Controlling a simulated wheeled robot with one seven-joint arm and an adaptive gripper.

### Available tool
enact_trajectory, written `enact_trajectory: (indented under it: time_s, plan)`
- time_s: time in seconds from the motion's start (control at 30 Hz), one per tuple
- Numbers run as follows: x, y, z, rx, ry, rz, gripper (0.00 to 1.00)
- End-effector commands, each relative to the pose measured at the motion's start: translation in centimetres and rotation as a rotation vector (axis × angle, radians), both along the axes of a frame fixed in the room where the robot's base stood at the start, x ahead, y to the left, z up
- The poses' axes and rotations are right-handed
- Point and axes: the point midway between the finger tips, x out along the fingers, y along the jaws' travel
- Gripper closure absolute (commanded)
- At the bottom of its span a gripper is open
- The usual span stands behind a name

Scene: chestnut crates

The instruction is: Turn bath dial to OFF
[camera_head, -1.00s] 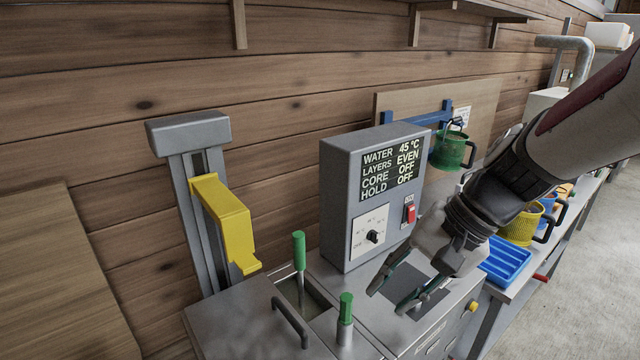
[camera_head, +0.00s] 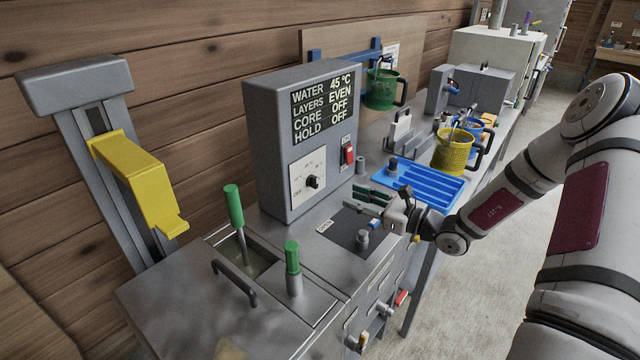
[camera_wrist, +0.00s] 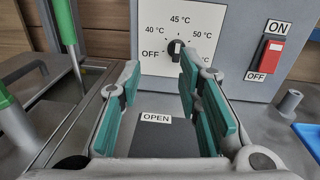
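The bath dial (camera_head: 313,182) is a small black knob on a white plate on the front of a grey control box (camera_head: 268,150). In the wrist view the dial (camera_wrist: 175,48) has its mark pointing up, toward 45 °C; OFF is printed at its left. The display (camera_head: 322,112) reads WATER 45 °C, LAYERS EVEN, CORE OFF, HOLD OFF. My gripper (camera_head: 352,199) is in front of the box and to the right of the dial, apart from it. In the wrist view my gripper (camera_wrist: 160,74) has its green-padded fingers spread, with nothing between them. The dial shows beyond the fingertips.
A red ON/OFF switch (camera_head: 348,155) is right of the dial. Green-handled rods (camera_head: 234,207) (camera_head: 292,258) stand at the left front. A grey post (camera_head: 362,238) rises below my gripper. A blue tray (camera_head: 425,188) and yellow mug (camera_head: 452,150) lie to the right.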

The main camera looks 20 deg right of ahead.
Motion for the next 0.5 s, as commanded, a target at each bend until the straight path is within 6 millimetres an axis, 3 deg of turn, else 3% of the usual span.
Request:
enact_trajectory:
  time_s: [0.2, 0.5]
  plan:
    - [1.0, -1.8, -1.5, 0.072, 0.017, -0.083, 0.68]
    - [4.4, 0.7, -1.5, 0.071, 0.016, -0.079, 0.68]
